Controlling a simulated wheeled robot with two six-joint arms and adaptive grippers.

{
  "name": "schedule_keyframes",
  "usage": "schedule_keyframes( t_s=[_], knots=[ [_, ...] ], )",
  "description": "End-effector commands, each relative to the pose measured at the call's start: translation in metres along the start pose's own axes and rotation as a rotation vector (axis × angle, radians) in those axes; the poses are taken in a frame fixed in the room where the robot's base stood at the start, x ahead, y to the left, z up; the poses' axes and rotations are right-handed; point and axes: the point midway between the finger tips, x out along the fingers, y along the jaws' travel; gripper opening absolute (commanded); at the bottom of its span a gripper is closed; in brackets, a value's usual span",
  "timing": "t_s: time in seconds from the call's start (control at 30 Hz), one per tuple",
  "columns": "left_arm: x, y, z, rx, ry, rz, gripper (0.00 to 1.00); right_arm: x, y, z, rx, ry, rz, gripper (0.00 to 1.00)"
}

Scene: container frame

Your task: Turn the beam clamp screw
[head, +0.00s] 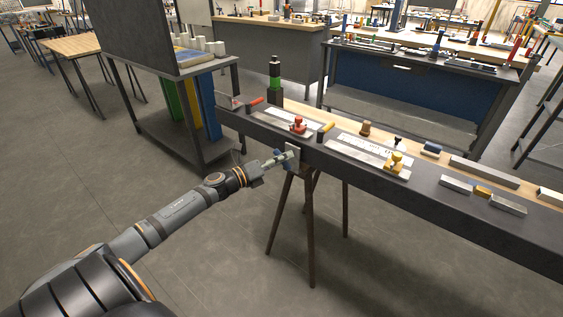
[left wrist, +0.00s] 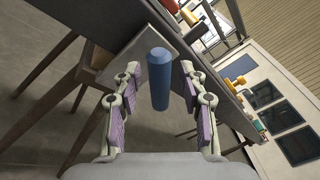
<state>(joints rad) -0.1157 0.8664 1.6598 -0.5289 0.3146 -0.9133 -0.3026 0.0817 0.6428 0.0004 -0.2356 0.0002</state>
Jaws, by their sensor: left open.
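The beam clamp shows as a grey plate (head: 294,157) on the near side of the dark beam (head: 350,170); in the left wrist view the plate (left wrist: 115,62) is behind the screw. The screw (left wrist: 159,78) appears as a blue cylinder, its end pointing toward the wrist camera. My left gripper (head: 279,159) is at the clamp, partly covering it in the head view. In the left wrist view the fingers (left wrist: 160,70) are open, one on each side of the blue cylinder, with visible gaps. My right gripper is not in view.
A dark shelf table (head: 165,138) stands behind left. The floor at left is clear.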

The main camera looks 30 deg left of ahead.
Motion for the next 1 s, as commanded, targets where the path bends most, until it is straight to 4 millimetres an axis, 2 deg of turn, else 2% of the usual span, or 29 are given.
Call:
schedule_keyframes(
  t_s=[0.23, 0.53, 0.8, 1.0],
  knots=[
    [0.0001, 0.0002, -0.0001, -0.001, 0.000, 0.001, 0.41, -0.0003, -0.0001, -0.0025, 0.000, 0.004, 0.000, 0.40],
    [0.0000, 0.0003, -0.0002, 0.000, 0.001, 0.000, 0.00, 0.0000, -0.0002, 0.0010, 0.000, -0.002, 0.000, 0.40],
    [0.0000, 0.0000, -0.0002, -0.012, -0.001, -0.003, 0.00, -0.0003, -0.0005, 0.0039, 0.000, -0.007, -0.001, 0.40],
    [0.0000, 0.0001, -0.0002, -0.085, -0.016, -0.020, 0.00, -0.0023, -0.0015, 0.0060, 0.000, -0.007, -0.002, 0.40]
  ],
)
